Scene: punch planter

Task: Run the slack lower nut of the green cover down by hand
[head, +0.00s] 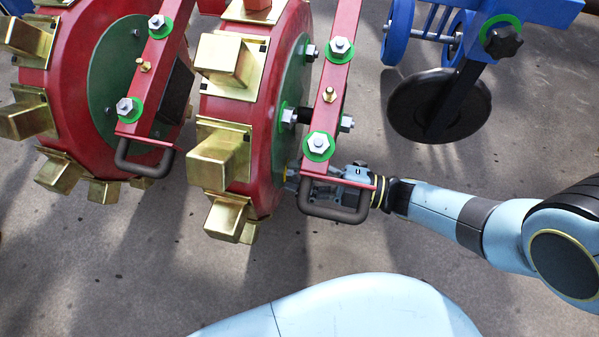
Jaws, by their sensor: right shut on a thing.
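The green cover (292,85) is a disc on the side face of the nearer red punch wheel (240,105), partly hidden by the red frame bar (335,75). A nut shows near its top (311,52). My right gripper (291,175) reaches in from the right under the bar, with its fingertips at the lower part of the wheel's side face. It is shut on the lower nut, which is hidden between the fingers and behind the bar. My left gripper is not in view.
A dark handle (334,214) hangs from the bar's lower end, close in front of my right gripper. Brass punch cups (219,160) stick out of the wheel. A second red wheel (85,80) stands at left. A blue frame with a dark disc (408,105) stands at upper right.

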